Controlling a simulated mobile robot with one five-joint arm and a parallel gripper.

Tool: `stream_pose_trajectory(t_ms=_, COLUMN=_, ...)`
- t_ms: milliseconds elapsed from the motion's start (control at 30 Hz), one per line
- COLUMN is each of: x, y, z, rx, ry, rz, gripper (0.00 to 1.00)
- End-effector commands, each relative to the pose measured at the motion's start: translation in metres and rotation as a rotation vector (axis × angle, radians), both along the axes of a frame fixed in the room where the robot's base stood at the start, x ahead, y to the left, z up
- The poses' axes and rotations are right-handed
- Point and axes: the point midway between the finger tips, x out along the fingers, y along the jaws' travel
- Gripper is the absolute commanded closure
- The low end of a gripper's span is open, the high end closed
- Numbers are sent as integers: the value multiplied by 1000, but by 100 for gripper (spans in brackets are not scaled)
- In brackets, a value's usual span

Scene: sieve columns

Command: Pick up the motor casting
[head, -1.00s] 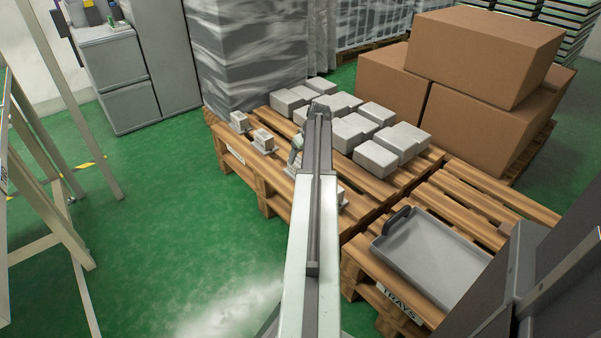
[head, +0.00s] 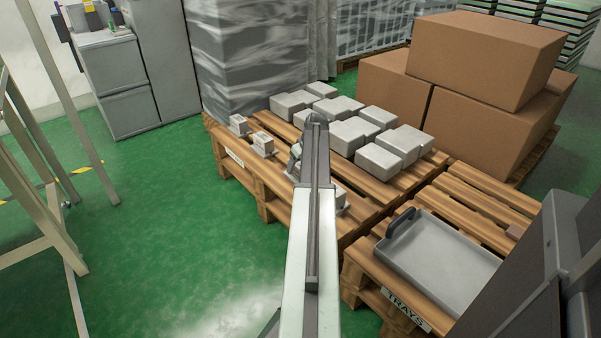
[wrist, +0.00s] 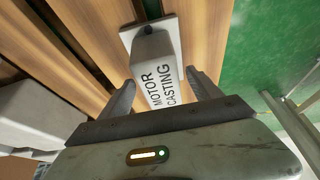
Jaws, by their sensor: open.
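A grey-white block labelled MOTOR CASTING (wrist: 153,55) sits on a flat base plate on wooden slats in the wrist view. My gripper (wrist: 160,80) is open, with one finger on each side of the block's labelled end. I cannot tell whether the fingers touch it. In the head view my arm reaches over the front of the pallet (head: 262,187), and its end hides part of the pallet's front row. Two small castings on plates, a far one (head: 238,125) and a nearer one (head: 262,144), show left of my arm. Another is partly hidden behind the arm.
Several pale blocks (head: 381,160) fill the pallet's back. A grey tray (head: 445,262) lies on a pallet marked TRAYS at right. Cardboard boxes (head: 485,50) and a wrapped stack (head: 250,60) stand behind. Green floor (head: 160,250) is clear at left, beside a trestle frame (head: 40,210).

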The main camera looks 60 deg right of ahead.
Motion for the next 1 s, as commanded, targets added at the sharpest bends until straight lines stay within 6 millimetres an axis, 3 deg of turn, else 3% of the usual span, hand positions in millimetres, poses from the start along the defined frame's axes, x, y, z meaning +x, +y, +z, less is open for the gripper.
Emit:
stream_pose_trajectory(t_ms=467, x=-1, y=0, z=-4, rx=0, ry=0, rz=-1, gripper=27)
stream_pose_trajectory(t_ms=567, x=-1, y=0, z=-4, rx=0, ry=0, rz=-1, gripper=50)
stream_pose_trajectory(t_ms=733, x=-1, y=-1, z=-4, rx=-1, ry=0, rz=-1, gripper=97)
stream_pose_trajectory(t_ms=1000, x=-1, y=-1, z=-4, rx=0, ry=-1, rz=-2, gripper=100)
